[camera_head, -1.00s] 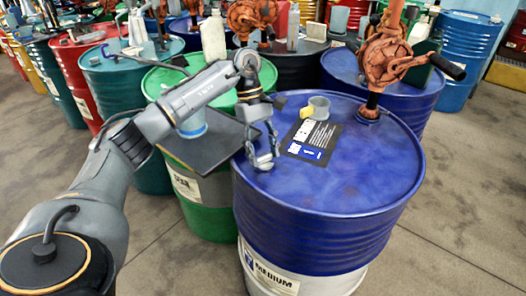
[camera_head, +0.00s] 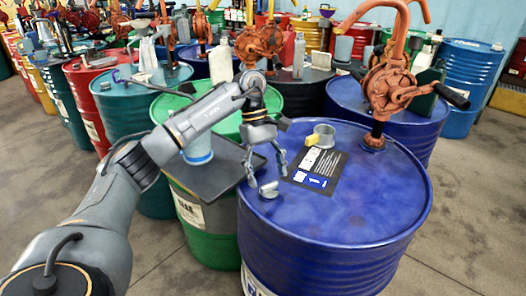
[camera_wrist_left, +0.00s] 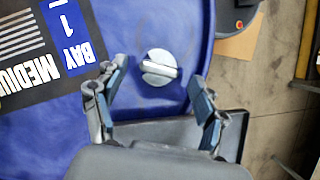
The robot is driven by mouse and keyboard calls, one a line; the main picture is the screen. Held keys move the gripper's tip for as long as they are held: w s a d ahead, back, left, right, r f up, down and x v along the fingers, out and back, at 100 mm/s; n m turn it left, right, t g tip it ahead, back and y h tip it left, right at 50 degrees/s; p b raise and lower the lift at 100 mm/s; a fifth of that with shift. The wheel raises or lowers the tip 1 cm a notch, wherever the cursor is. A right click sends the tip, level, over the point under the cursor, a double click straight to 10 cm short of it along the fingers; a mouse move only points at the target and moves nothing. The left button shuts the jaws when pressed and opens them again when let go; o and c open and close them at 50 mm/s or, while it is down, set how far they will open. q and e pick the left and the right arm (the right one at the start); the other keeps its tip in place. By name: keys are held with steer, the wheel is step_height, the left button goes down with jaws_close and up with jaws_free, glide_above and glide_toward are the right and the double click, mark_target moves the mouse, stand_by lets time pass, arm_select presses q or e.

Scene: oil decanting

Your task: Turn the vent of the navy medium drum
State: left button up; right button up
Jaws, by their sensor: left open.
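The navy medium drum (camera_head: 350,215) stands upright in front of me, with a black label reading BAY 1 on its lid. Its vent (camera_head: 268,189) is a small round silver cap with a raised bar, near the lid's left edge. In the left wrist view the vent (camera_wrist_left: 159,68) sits just ahead of the fingertips, roughly midway between them and not touched. My left gripper (camera_head: 265,178) points down above the vent. It is open and empty in the left wrist view (camera_wrist_left: 160,82). My right gripper does not show.
An orange hand pump (camera_head: 390,85) stands at the lid's far side. A grey cup with a yellow block (camera_head: 322,136) sits beside the label. A green drum (camera_head: 205,233) with a dark tray (camera_head: 215,178) and blue cup stands to the left. Several drums crowd behind; floor is clear right.

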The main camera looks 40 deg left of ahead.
arm_select(q)
steer(key=v, duration=1)
steer(key=shift+r, duration=0.15)
